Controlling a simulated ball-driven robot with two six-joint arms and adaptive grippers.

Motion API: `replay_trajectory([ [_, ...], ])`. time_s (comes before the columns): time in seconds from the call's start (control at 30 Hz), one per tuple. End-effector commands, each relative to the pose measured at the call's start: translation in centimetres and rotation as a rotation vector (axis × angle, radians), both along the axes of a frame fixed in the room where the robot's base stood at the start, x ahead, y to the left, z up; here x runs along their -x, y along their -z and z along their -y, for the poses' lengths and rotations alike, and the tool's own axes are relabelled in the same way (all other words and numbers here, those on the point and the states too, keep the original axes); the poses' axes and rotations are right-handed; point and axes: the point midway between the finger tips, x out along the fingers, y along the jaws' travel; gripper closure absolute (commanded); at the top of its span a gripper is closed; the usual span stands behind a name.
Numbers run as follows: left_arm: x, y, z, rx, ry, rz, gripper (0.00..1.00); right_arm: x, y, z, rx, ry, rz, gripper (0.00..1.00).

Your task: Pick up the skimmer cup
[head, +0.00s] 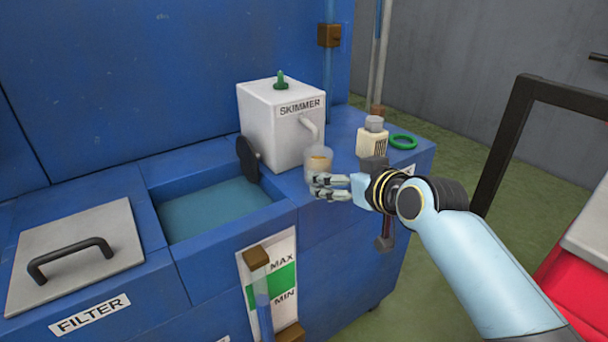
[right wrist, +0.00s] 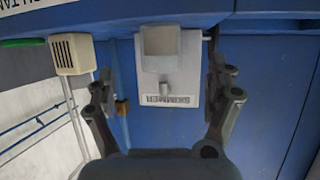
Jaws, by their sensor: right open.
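The skimmer cup (head: 319,158) is a small translucent cup with some brownish content. It stands upright on the blue bench top under the spout of the white SKIMMER box (head: 272,130). In the right wrist view the cup (right wrist: 162,42) appears upside down, in front of the box. My right gripper (head: 318,187) is open and empty, close to the cup on its near side. In the right wrist view its two fingers (right wrist: 163,80) are spread wide, and the cup lies ahead between their lines. I cannot tell any contact. My left gripper is not in view.
An open water basin (head: 215,208) with a black flap (head: 246,158) lies left. A lidded filter hatch (head: 80,255) is further left. A black frame (head: 505,130) rises at right.

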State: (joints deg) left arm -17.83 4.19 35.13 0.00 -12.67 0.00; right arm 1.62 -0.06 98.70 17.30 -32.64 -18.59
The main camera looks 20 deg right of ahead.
Motion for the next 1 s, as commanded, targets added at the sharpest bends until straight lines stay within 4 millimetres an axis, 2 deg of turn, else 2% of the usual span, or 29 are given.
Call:
replay_trajectory([
  [0.13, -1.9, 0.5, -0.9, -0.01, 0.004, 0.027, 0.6, -2.5, 0.9, -0.5, -0.002, 0.001, 0.002, 0.12],
  [0.27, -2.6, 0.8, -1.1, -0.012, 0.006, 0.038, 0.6, -4.1, 1.7, -0.7, -0.001, 0.0, 0.001, 0.12],
  [0.43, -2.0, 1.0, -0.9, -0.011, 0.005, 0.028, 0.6, -5.4, 2.0, -1.0, 0.0, 0.001, 0.001, 0.12],
  [0.7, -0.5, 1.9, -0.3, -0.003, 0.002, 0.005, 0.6, -9.2, 3.1, -1.8, -0.001, 0.0, -0.001, 0.12],
  [1.0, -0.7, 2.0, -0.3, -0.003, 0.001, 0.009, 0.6, -9.8, 3.2, -1.9, 0.0, 0.001, 0.0, 0.12],
])
